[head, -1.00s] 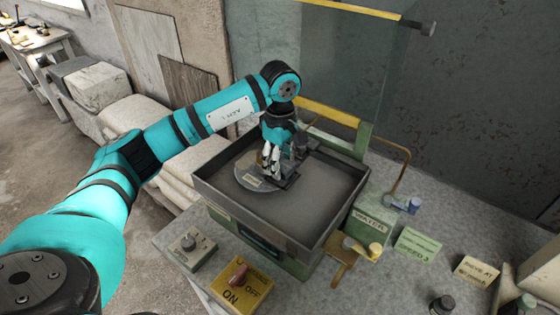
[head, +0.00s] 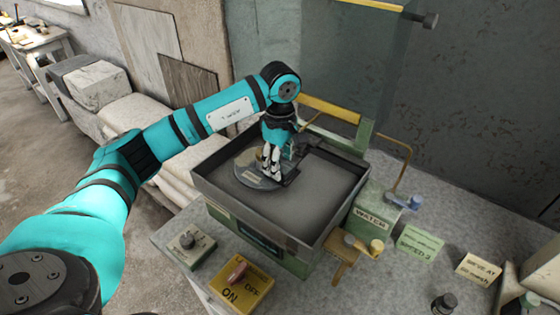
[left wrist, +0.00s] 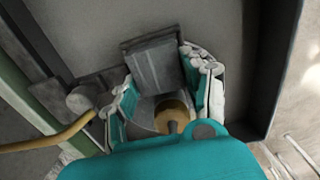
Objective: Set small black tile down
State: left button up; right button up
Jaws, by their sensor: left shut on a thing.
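My left gripper (head: 271,170) reaches down into the dark square tray of the green machine (head: 319,236). Its fingers are closed around a small dark grey tile (left wrist: 155,64), which shows between the two fingers in the left wrist view. In the head view only a dark edge of the tile (head: 290,175) shows beside the fingertips. A round grey disc (head: 246,178) with a brass knob (left wrist: 172,115) lies under and beside the gripper. Whether the tile touches the tray floor or disc is hard to tell. My right gripper is not in view.
The right part of the tray floor (head: 325,190) is bare. A water box (head: 371,213) and a brass pipe (head: 408,160) stand at the tray's right. A yellow switch box (head: 242,289) and a grey dial box (head: 190,245) stand in front. A clear screen rises behind.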

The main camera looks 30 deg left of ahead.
pick_arm(q)
jog(key=shift+f, duration=0.1)
jog(key=o, duration=1.3)
jog(key=shift+o, duration=0.2)
jog(key=shift+r+p, duration=1.05)
jog(key=shift+r, duration=1)
